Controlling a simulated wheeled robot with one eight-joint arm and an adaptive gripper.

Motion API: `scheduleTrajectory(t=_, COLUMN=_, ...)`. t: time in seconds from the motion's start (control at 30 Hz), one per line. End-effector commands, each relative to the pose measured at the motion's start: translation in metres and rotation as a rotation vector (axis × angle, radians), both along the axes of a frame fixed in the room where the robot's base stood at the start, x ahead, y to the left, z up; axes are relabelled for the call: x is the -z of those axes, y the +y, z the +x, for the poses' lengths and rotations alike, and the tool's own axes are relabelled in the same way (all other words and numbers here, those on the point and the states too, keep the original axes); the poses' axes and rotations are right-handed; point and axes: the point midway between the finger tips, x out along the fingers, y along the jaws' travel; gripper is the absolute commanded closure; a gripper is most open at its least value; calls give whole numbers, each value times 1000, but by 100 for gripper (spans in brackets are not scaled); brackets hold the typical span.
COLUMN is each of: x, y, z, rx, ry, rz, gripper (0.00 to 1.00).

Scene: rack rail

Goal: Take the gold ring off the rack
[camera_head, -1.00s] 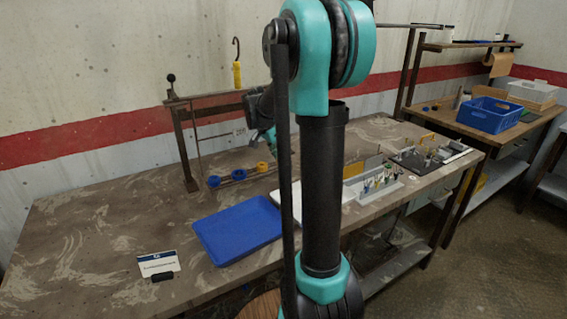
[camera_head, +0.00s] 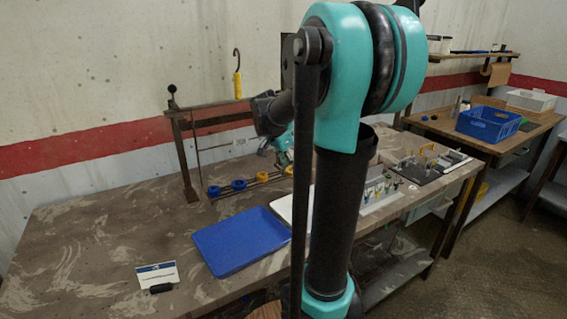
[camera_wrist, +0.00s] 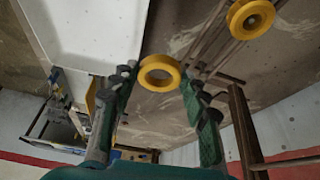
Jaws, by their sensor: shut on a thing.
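A gold-yellow ring (camera_wrist: 160,73) sits between the two fingertips of my gripper (camera_wrist: 158,71), which is shut on it. In the wrist view it is near the ends of the thin rack rods (camera_wrist: 207,45); I cannot tell whether it is clear of them. Another yellow ring (camera_wrist: 250,18) is on the rods farther up. In the head view the rack's low rails (camera_head: 225,194) carry a blue ring (camera_head: 213,191), a second blue ring (camera_head: 239,185) and a yellow ring (camera_head: 262,178). My gripper (camera_head: 284,156) is at their right end, partly hidden by my arm.
A blue tray (camera_head: 238,243) lies in front of the rack, with a white tray (camera_head: 290,206) beside it. A small sign card (camera_head: 157,274) stands at the front left. An upright post (camera_head: 185,160) and crossbar stand behind the rings. The bench's left side is clear.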

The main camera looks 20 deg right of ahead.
Motion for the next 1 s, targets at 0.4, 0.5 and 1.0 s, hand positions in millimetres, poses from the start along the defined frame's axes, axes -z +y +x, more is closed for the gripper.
scheduleTrajectory(t=0.4, x=0, y=-14, z=-70, rx=2, ry=-1, rz=0, gripper=83)
scheduleTrajectory(t=0.5, x=0, y=-16, z=-83, rx=1, ry=0, rz=0, gripper=83)
scheduleTrajectory(t=1.0, x=-3, y=-20, z=-107, rx=-11, ry=0, rz=0, gripper=83)
